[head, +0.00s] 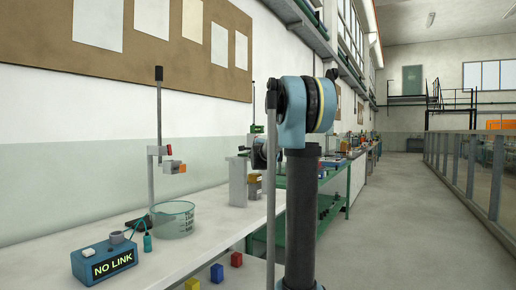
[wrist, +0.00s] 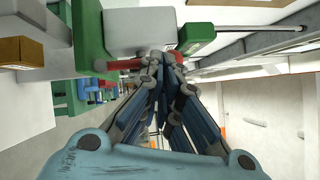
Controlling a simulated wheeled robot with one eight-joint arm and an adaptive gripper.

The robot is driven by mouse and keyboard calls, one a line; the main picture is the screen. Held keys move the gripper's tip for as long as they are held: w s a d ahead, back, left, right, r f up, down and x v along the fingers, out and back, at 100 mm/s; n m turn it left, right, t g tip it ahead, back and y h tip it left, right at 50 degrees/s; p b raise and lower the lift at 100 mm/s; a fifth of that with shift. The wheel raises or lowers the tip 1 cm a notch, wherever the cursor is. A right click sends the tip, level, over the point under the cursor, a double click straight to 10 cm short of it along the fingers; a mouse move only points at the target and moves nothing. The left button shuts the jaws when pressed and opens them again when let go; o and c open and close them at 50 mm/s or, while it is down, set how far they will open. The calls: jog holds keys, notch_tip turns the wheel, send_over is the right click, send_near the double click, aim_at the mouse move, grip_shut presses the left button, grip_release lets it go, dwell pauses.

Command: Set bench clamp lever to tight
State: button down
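My gripper (wrist: 165,62) points away from the wrist camera, its blue-grey fingers drawn together at the tips. I make out nothing held between them. Just beyond the tips are a pale grey block (wrist: 138,30), a green block with a metal rod (wrist: 196,37) and a small red piece (wrist: 173,56). I cannot tell whether the tips touch any of these. I cannot clearly pick out the bench clamp or its lever. In the head view, my arm hides part of the bench, where a green piece (head: 257,129) shows beside a thin upright rod.
On the white bench are a blue box reading NO LINK (head: 104,262), a glass beaker (head: 174,220), a stand (head: 153,180) and a grey block (head: 238,182). Red, blue and yellow cubes lie near the front. The aisle (head: 405,200) at right is clear beside a railing.

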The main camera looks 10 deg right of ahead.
jog(key=shift+w+r, duration=0.15)
jog(key=shift+r, duration=0.05)
dwell(0.5)
jog(key=r+v, duration=0.2)
jog(key=v, duration=1.2)
jog(key=s+a+f+n+g+y, duration=0.35)
jog(key=s+f+n, duration=0.35)
jog(key=s+f, duration=0.35)
jog(key=s+a+f+n+g+y, duration=0.2)
jog(key=s+a+f+n+g, duration=0.3)
jog(key=s+f+n, duration=0.55)
jog(key=s+d+f+n+g+h, duration=0.1)
jog(key=s+d+f+n+g, duration=0.1)
jog(key=s+f, duration=0.9)
jog(key=s+d+f+n+g+h, duration=0.1)
jog(key=s+d+f+n+g, duration=0.2)
jog(key=s+f+g, duration=0.4)
jog(key=s+d+f, duration=0.1)
jog(key=s+f, duration=0.3)
jog(key=s, duration=0.2)
jog(key=shift+s+d+f+h, duration=0.2)
jog(key=shift+s+f+h, duration=0.1)
jog(key=shift+f+h, duration=0.1)
